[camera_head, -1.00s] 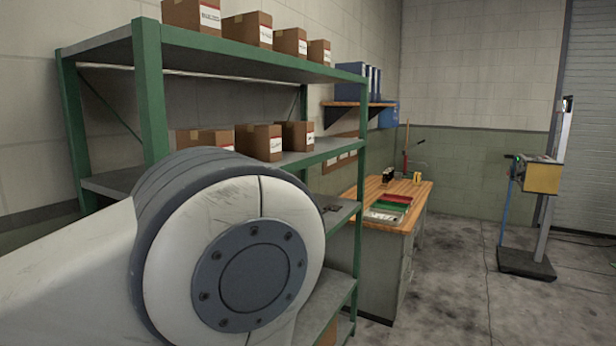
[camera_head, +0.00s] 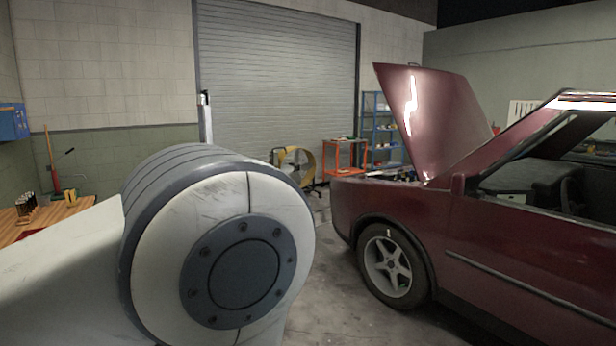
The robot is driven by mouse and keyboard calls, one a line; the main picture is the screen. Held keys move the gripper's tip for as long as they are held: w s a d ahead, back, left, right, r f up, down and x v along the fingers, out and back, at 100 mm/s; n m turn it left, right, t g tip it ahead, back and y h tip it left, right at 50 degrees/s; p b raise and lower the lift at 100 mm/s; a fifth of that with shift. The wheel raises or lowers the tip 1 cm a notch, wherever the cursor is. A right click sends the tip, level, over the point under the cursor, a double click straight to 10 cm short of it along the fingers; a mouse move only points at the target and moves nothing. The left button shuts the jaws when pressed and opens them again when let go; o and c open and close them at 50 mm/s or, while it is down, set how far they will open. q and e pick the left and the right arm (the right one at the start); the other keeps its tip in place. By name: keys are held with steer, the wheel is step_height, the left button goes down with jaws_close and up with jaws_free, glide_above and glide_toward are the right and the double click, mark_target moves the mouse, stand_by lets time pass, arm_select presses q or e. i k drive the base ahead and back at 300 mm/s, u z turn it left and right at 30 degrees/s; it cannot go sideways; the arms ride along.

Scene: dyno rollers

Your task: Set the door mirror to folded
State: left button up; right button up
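A dark red car (camera_head: 520,250) stands on the right, with its hood (camera_head: 425,115) raised. A small dark red upright shape (camera_head: 457,187) at the front lower corner of the side window looks like the door mirror. It is too small to tell whether it is folded or out. Neither of my grippers is in view. A large pale joint of my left arm fills the lower left, well apart from the car.
A front wheel (camera_head: 391,266) faces me. Floor (camera_head: 325,300) shows between my arm and the car. An orange cart (camera_head: 345,155), a blue shelf (camera_head: 378,125) and a roller door (camera_head: 280,85) are at the back. A wooden bench (camera_head: 50,215) is at the left.

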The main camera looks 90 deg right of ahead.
mark_target(466, 183)
steer(key=z, duration=3.5)
steer(key=i, duration=2.45)
steer(key=z, duration=0.05)
